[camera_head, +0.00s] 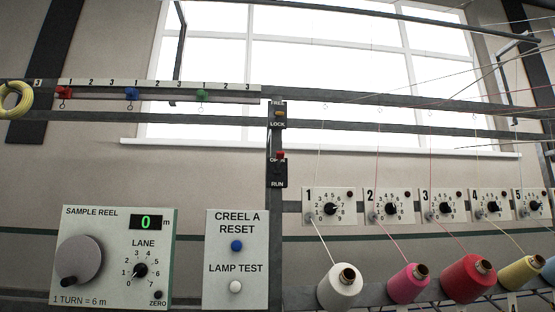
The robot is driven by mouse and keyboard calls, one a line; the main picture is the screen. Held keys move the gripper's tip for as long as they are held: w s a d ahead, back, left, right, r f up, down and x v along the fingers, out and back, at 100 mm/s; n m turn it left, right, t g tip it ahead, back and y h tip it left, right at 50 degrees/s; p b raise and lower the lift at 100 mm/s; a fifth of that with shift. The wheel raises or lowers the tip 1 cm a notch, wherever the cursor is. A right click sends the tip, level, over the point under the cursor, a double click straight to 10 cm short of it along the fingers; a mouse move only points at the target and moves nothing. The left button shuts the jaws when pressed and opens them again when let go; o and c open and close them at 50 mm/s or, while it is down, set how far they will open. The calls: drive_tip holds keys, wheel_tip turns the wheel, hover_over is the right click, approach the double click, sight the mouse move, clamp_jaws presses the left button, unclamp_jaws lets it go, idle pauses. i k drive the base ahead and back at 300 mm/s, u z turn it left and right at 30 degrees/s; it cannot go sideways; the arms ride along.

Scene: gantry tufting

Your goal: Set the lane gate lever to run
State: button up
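A small black lever plate (277,173) is fixed on the grey upright post, with RUN printed at its lower end. Its red lever handle (280,156) sits at the top end, away from RUN, and partly covers the upper label, which seems to read OPEN. A second black plate (278,123) above it is marked FREE at the top and LOCK at the bottom. Its orange handle (279,114) sits between the two words. My gripper is not in view.
Left of the post are a sample reel panel (190,225) reading 0 and a CREEL A RESET panel (237,295). To the right are several numbered dial plates (345,193) above yarn cones, such as a white one (338,290), with threads running upward. Coloured clips (131,94) hang on a rail.

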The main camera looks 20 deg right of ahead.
sight(280, 155)
drive_tip(key=z, duration=1.2)
drive_tip(key=i, duration=0.65)
drive_tip(key=u, duration=1.8)
